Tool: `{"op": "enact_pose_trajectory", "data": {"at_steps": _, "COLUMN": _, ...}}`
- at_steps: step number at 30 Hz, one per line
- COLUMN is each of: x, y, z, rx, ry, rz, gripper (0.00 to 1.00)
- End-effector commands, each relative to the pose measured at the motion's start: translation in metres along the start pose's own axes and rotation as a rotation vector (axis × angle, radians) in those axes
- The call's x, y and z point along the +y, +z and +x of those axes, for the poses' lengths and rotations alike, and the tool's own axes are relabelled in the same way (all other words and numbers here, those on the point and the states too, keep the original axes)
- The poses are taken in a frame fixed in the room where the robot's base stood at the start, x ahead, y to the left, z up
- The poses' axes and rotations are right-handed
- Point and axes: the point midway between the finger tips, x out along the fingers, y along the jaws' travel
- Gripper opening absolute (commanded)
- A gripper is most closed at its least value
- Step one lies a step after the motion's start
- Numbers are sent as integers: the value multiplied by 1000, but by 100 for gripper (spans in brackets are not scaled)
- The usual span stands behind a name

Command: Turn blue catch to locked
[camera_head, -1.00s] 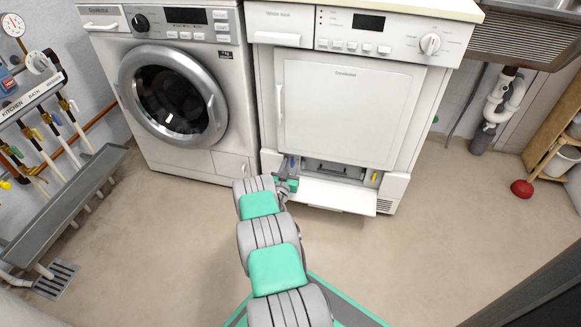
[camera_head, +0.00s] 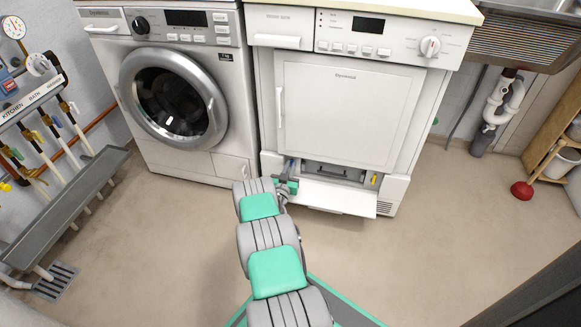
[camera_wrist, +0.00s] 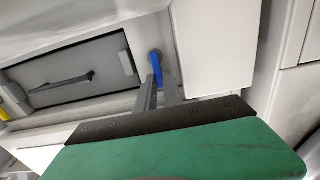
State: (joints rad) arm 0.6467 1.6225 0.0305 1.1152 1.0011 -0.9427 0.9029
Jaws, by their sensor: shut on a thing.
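The blue catch (camera_wrist: 157,68) shows in the wrist view at the end of my gripper's fingers, beside the grey panel (camera_wrist: 75,70) in the dryer's lower opening. My gripper (camera_wrist: 160,88) is shut on the blue catch, with one finger on each side of its lower end. In the head view the blue catch (camera_head: 290,165) is a small spot at the left of the opening, just above my gripper (camera_head: 291,180). A yellow catch (camera_head: 374,180) sits at the right end of the opening. The catch's exact angle is hard to read.
The dryer's lower flap (camera_head: 335,197) is folded down in front of the opening. A washing machine (camera_head: 170,100) stands to the left. A red plunger (camera_head: 522,189) stands at the far right. The floor around my arm is clear.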

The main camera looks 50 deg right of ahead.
Motion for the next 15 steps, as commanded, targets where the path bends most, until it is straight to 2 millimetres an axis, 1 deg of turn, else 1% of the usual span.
{"op": "enact_pose_trajectory", "data": {"at_steps": 8, "x": 2, "y": 0, "z": 0, "rx": 0, "ry": 0, "rz": 69, "gripper": 0}}
{"op": "enact_pose_trajectory", "data": {"at_steps": 15, "x": 8, "y": 0, "z": 0, "rx": 1, "ry": 0, "rz": 222, "gripper": 0}}
